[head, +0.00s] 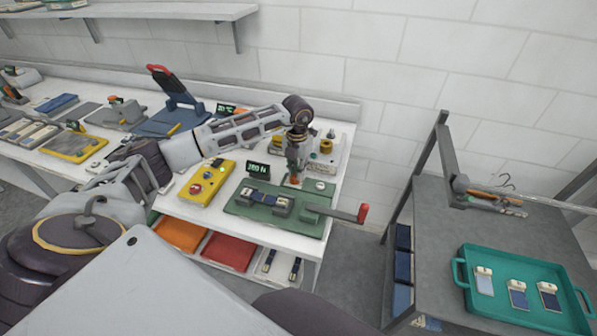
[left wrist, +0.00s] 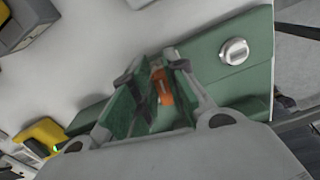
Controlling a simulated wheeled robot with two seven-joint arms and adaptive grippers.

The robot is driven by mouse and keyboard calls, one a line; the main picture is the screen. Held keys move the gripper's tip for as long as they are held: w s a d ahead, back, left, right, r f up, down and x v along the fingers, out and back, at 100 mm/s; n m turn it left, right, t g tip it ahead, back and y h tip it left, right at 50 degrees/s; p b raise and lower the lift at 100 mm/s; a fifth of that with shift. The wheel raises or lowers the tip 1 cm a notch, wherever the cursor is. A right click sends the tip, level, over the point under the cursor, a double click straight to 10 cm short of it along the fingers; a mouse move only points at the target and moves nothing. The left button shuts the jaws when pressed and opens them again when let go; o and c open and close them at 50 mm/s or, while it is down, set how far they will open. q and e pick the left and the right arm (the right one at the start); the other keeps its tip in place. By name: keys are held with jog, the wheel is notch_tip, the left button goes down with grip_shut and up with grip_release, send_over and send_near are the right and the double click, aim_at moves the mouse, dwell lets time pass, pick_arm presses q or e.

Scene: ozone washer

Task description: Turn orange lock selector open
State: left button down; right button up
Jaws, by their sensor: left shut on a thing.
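The orange lock selector (head: 293,181) is a small orange piece at the back of the green fixture (head: 310,228) on the white bench. My left gripper (head: 296,170) reaches down onto it from above. In the left wrist view the orange lock selector (left wrist: 162,86) stands between the two fingers of my left gripper (left wrist: 158,80), which is shut on it. The fingers hide part of it, and its exact angle is hard to tell. My right gripper is not in view.
A silver knob (left wrist: 234,51) sits beside the selector on the green plate. A lever with a red handle (head: 362,213) sticks out past the bench's right edge. A yellow control box (head: 206,185) and a small display (head: 257,170) are close by. A teal tray (head: 500,308) lies on the grey cart.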

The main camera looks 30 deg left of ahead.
pick_arm(q)
jog(key=shift+a+n, duration=0.2)
jog(key=shift+n, duration=0.8)
jog(key=shift+r, duration=0.1)
jog(key=c, duration=1.4)
grip_release()
jog(key=shift+r, duration=5.95)
jog(key=shift+f, duration=0.1)
